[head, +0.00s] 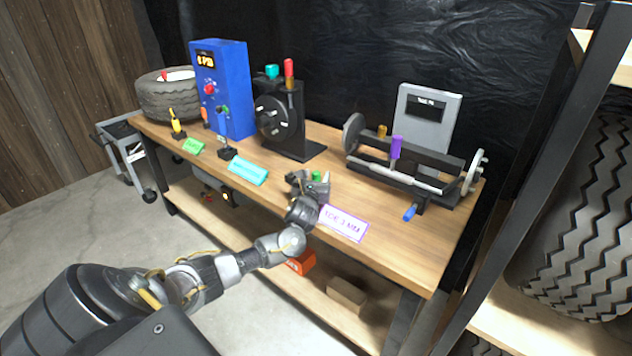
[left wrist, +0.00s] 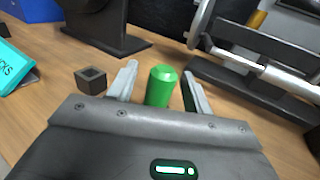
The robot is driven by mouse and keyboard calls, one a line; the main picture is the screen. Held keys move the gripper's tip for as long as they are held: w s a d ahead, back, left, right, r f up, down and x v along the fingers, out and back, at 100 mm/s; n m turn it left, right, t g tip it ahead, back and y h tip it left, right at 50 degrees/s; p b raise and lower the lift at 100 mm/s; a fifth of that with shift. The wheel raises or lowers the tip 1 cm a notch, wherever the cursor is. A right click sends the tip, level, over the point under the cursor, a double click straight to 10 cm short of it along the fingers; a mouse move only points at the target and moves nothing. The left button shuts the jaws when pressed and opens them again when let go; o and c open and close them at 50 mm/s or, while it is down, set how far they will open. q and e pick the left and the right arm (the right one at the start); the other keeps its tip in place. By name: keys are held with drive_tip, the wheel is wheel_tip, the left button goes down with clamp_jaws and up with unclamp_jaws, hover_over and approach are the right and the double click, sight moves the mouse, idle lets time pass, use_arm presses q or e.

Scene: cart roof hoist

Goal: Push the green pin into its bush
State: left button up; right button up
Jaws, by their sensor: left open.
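The green pin (head: 316,175) is at the front of the workbench, partly hidden by my left gripper (head: 309,183) in the head view. In the left wrist view the green pin (left wrist: 161,86) is a short upright cylinder with a bevelled top. My left gripper (left wrist: 159,80) is open, with one finger on each side of the pin; gaps show at both sides. The pin's lower end is hidden behind the gripper body, so I cannot tell what it sits in. A small dark block with a square hole (left wrist: 91,79) stands left of the pin. My right gripper is not in view.
The wooden workbench (head: 420,262) holds a blue cabinet (head: 224,90), a black stand with a dial (head: 280,118) and a roller rig with a purple knob (head: 395,147). A purple-edged label (head: 344,224) lies right of my gripper. A teal label (head: 248,172) lies left.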

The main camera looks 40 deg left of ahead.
use_arm(q)
drive_tip(key=shift+x, duration=0.9)
drive_tip(key=shift+c, duration=0.3)
drive_tip(key=c, duration=1)
